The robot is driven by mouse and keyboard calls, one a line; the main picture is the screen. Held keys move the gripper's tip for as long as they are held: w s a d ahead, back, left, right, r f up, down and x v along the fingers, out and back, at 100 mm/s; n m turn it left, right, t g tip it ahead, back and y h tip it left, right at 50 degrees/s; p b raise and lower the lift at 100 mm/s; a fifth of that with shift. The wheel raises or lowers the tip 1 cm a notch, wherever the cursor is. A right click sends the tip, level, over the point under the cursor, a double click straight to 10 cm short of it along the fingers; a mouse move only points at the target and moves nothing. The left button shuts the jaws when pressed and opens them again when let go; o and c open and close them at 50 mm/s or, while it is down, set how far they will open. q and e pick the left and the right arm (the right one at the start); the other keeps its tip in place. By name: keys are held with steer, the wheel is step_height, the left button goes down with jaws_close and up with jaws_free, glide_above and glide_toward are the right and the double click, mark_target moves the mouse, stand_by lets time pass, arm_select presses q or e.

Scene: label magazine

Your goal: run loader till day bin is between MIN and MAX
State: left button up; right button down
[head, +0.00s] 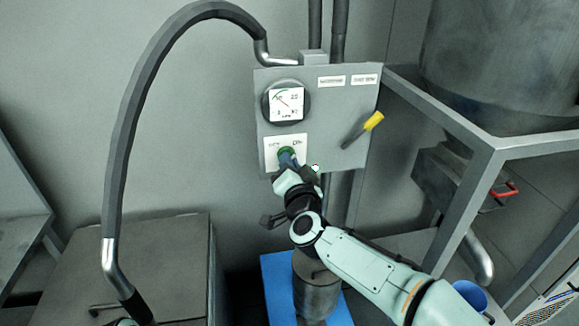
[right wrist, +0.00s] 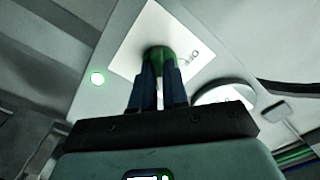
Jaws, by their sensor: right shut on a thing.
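A grey control panel (head: 335,105) is on the wall in the head view. It carries a round dial gauge (head: 287,102), a white OFF/ON plate (head: 272,153) with a green knob (head: 287,151), and a yellow-tipped lever (head: 372,121). My right gripper (head: 287,158) is shut on the green knob; the right wrist view shows both dark fingers (right wrist: 158,90) on either side of the knob (right wrist: 160,55). A small green-white lamp (right wrist: 97,78) glows beside the plate. A large metal vessel (head: 500,60) stands upper right; I see no MIN or MAX marks.
A grey hose (head: 122,130) arches from the panel top to a cabinet (head: 150,260) at lower left. A metal frame (head: 470,150) stands right, with a red handle (head: 504,190) below the vessel. A grey cylinder (head: 316,290) stands on a blue base (head: 275,275).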

steer(key=shift+m, duration=0.4)
steer(key=c, duration=1.1)
jaws_free()
steer(key=shift+c, duration=0.2)
steer(key=s+d+b, duration=0.1)
steer(key=s+d, duration=0.1)
steer(key=s, duration=1.1)
steer(key=shift+d, duration=0.35)
steer(key=shift+s, duration=0.1)
